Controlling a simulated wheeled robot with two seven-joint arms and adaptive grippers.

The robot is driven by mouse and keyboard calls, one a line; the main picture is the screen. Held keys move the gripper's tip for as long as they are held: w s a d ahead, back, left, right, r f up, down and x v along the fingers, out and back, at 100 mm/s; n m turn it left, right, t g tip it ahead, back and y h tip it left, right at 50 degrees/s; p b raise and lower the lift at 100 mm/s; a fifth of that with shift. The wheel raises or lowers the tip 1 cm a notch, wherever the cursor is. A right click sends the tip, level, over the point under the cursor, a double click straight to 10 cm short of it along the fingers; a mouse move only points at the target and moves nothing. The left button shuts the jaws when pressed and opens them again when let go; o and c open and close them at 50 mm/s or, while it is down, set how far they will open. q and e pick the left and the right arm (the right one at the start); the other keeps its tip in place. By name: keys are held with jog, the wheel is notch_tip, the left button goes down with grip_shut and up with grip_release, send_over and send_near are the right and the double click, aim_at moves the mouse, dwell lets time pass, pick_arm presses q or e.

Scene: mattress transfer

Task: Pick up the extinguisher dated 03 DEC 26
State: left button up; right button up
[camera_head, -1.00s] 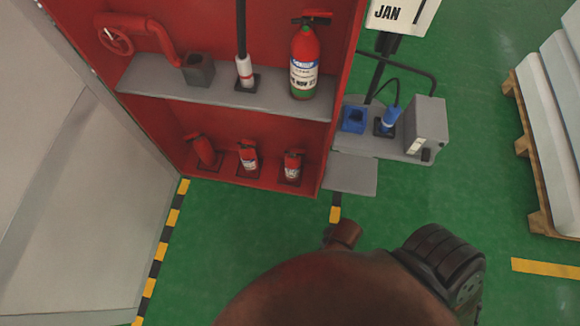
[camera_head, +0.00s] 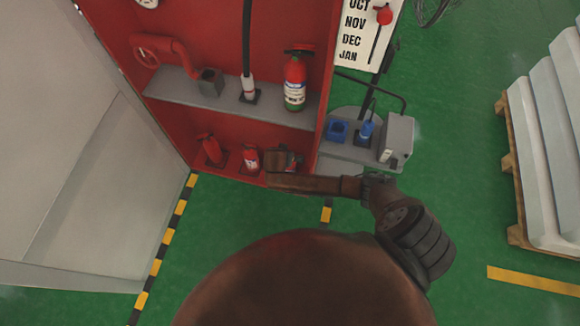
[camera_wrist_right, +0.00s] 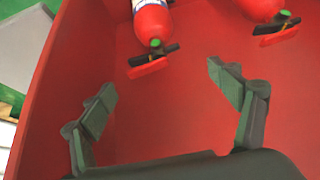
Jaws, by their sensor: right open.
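Three small red extinguishers stand in the bottom bay of the red cabinet: a left one (camera_head: 211,150), a middle one (camera_head: 250,159) and a right one mostly hidden behind my gripper. A larger extinguisher (camera_head: 295,80) stands on the shelf above; its label is too small to read. No date is legible on the small ones. My right gripper (camera_head: 280,160) is at the right small extinguisher. In the right wrist view my right gripper (camera_wrist_right: 161,76) is open and empty, with one extinguisher (camera_wrist_right: 152,22) ahead between its fingers, not gripped, and another extinguisher (camera_wrist_right: 262,8) to the right. My left gripper is out of view.
The red cabinet wall (camera_wrist_right: 80,70) is close beside my fingers. The grey shelf (camera_head: 190,96) lies above the bay. A grey stand with a blue holder (camera_head: 337,131) and grey box (camera_head: 396,138) is right of the cabinet. A grey panel (camera_head: 90,160) stands at left.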

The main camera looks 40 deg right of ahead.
jog(key=x, duration=0.1)
jog(key=b+x, duration=0.1)
jog(key=x, duration=0.1)
jog(key=shift+s+d+f, duration=0.1)
jog(key=shift+d+f, duration=0.15)
jog(key=shift+f, duration=0.05)
jog(key=b+x, duration=0.2)
jog(key=x, duration=0.1)
jog(key=shift+s+d+f, duration=0.1)
jog(key=shift+d+f, duration=0.1)
jog(key=shift+f, duration=0.05)
jog(key=shift+d+f, duration=0.1)
jog(key=shift+f, duration=0.1)
jog(key=shift+r, duration=0.15)
jog(key=shift+c, duration=0.5)
jog(key=c, duration=2.1)
jog(key=shift+w, duration=0.2)
